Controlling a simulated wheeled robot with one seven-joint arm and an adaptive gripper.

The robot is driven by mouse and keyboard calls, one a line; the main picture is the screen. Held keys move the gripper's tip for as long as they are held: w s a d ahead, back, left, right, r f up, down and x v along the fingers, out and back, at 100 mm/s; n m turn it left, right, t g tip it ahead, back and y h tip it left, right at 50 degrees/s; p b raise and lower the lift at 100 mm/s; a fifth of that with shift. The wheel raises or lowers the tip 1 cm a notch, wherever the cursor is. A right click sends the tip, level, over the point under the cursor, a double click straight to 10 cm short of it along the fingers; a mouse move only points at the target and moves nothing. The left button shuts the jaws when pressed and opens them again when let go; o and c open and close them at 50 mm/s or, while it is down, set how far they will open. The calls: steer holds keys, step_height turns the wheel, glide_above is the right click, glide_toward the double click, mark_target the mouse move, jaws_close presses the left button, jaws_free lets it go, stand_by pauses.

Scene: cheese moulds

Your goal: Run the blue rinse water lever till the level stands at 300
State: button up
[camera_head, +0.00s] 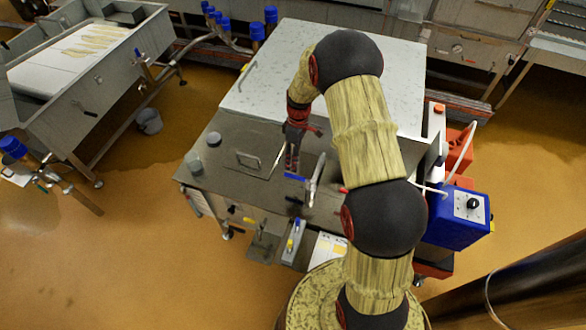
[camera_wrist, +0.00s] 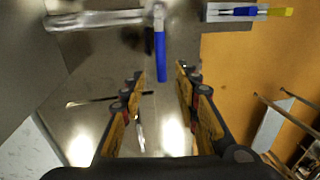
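The blue rinse water lever (camera_head: 295,177) sits beside a metal spout (camera_head: 316,182) on the front part of the steel machine. In the wrist view the lever (camera_wrist: 160,56) hangs from a metal pipe (camera_wrist: 100,19), just beyond the fingertips and roughly in line with the gap between them. My gripper (camera_head: 292,160) points down close behind the lever in the head view. I cannot see contact with the lever. I cannot make out any level scale or reading.
A red-tipped lever (camera_head: 343,189) is right of the spout, close to my arm. A large pale lid (camera_head: 322,75) covers the machine's back part. A blue box with a knob (camera_head: 460,218) stands at the right. A holder with blue and yellow handles (camera_wrist: 235,12) is at the wrist view's top right.

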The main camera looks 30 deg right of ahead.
step_height(320, 180, up, 6)
steer(key=shift+w+d, duration=0.45)
steer(key=shift+f, duration=0.1)
stand_by(2.7)
